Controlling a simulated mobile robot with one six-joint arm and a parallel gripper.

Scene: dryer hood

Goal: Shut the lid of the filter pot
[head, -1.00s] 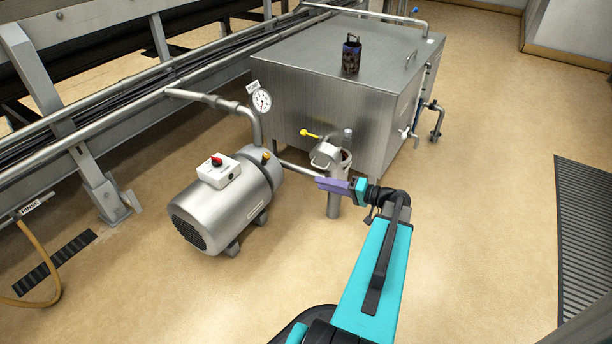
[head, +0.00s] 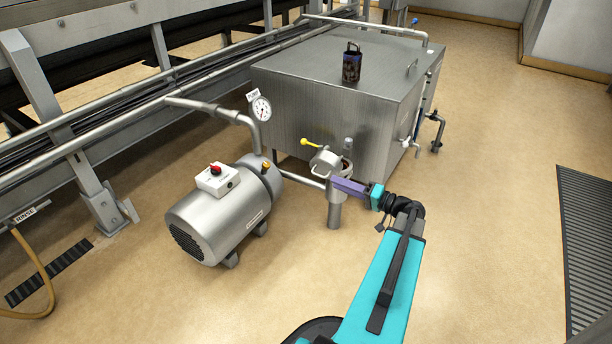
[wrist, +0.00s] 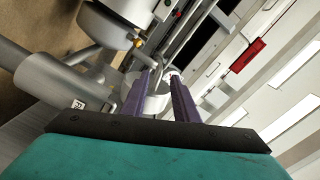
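The filter pot (head: 335,209) is a narrow metal cylinder standing between the motor pump and the steel tank in the head view. Its lid (head: 325,161) is grey and stands open, tilted up at the left of the dark pot mouth. My gripper (head: 336,184) has purple fingers and overlaps the pot's upper part in the head view, just below the lid. I cannot tell whether it touches. In the wrist view my gripper (wrist: 159,73) has its two fingers apart, with a pale round metal part (wrist: 156,103) showing behind and between them. Nothing is visibly held.
The motor pump (head: 224,211) stands left of the pot, with a pressure gauge (head: 261,108) above it. A yellow-handled valve (head: 311,143) sits just behind the lid. The large steel tank (head: 320,105) blocks the back, with a dark canister (head: 352,64) on top.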

